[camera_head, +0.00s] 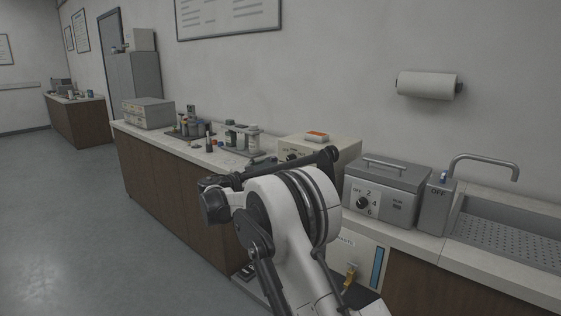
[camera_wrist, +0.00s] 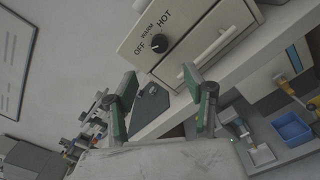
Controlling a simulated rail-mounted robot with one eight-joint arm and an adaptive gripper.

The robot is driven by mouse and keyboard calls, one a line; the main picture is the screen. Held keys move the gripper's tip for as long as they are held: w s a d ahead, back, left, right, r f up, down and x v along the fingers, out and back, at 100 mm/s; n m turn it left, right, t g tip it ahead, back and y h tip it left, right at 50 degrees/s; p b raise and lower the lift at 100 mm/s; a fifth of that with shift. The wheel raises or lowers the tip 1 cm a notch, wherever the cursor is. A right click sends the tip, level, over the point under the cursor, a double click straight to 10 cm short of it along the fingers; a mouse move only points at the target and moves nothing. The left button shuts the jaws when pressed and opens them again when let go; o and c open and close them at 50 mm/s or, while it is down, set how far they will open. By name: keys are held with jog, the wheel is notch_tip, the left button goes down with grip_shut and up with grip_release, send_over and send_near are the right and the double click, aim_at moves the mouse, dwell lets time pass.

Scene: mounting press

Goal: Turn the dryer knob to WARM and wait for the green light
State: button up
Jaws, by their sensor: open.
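The dryer is a beige box (camera_wrist: 205,32) with a black knob (camera_wrist: 160,43) on its front, seen in the wrist view. OFF, WARM and HOT are printed around the knob. I cannot tell which mark it points to. In the head view the dryer (camera_head: 350,152) stands on the counter, partly hidden behind my arm, with its knob (camera_head: 291,157) just showing. No lit green light can be made out on it. My gripper (camera_wrist: 160,83) is open and empty, its green-padded fingers below the knob in the wrist view and apart from it.
A grey box with a numbered dial (camera_head: 383,195) stands right of the dryer, then a sink (camera_head: 510,235) with a tap. Bottles (camera_head: 240,137) and small items stand on the counter left of the dryer. A blue tray (camera_wrist: 291,129) lies low at the right in the wrist view.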

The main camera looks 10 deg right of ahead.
aim_at(290, 159)
jog(key=b+x, duration=0.1)
jog(key=x, duration=1.2)
jog(key=shift+w+d+b, duration=0.2)
jog(key=shift+w+b, duration=0.05)
jog(key=shift+b, duration=0.15)
jog(key=c, duration=1.1)
